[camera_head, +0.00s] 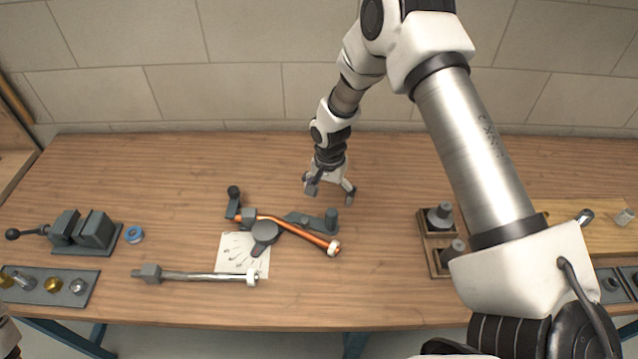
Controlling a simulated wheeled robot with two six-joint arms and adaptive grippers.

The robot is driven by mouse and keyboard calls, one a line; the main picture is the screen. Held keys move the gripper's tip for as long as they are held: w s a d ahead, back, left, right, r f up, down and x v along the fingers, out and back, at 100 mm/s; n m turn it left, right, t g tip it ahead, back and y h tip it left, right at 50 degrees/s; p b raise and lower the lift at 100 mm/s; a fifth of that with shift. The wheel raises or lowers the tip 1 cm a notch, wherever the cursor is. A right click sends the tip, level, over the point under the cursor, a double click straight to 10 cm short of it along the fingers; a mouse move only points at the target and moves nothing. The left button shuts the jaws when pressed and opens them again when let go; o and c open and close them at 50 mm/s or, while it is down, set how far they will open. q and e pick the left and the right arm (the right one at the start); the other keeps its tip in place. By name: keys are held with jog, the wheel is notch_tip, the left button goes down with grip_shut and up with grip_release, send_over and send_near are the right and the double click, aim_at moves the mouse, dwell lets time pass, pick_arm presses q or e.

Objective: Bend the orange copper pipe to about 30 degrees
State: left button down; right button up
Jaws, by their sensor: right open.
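The orange copper pipe (305,235) lies in the grey pipe bender on the table, left of the middle. It slants down to the right, with a slight bend near the bender's round grey former (265,231). A white collar (333,248) sits at its right end. The bender has a lever with a dark knob (234,192) at its upper left and a grey arm with an upright post (331,218) beside the pipe. My right gripper (330,195) is open and empty, pointing down behind the pipe, apart from it. My left gripper is not in view.
A white sheet with drawings (240,258) lies partly under the bender. In front is a silver pipe (205,276). Wooden holders (426,232) stand right. The back of the table is clear.

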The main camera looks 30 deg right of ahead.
aim_at(330, 211)
jog(key=shift+s+d+f+b, duration=0.2)
jog(key=shift+s+f+b, duration=0.25)
jog(key=shift+s+b, duration=0.1)
jog(key=shift+s+d+f+b, duration=0.15)
jog(key=shift+s+f+b, duration=0.25)
jog(key=shift+s, duration=0.1)
jog(key=f+b, duration=0.1)
jog(key=f, duration=0.1)
jog(key=w+f+b, duration=0.1)
jog(key=f+b, duration=0.1)
jog(key=shift+w+a+f, duration=0.1)
jog(key=shift+a+f, duration=0.1)
jog(key=shift+f, duration=0.1)
jog(key=shift+s+d+f+b, duration=0.1)
jog(key=shift+s+f+b, duration=0.15)
jog(key=shift+f+b, duration=0.45)
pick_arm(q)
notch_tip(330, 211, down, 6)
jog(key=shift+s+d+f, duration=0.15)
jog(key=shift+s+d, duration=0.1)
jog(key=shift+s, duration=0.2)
pick_arm(e)
jog(key=shift+w, duration=0.1)
jog(key=c, duration=1.1)
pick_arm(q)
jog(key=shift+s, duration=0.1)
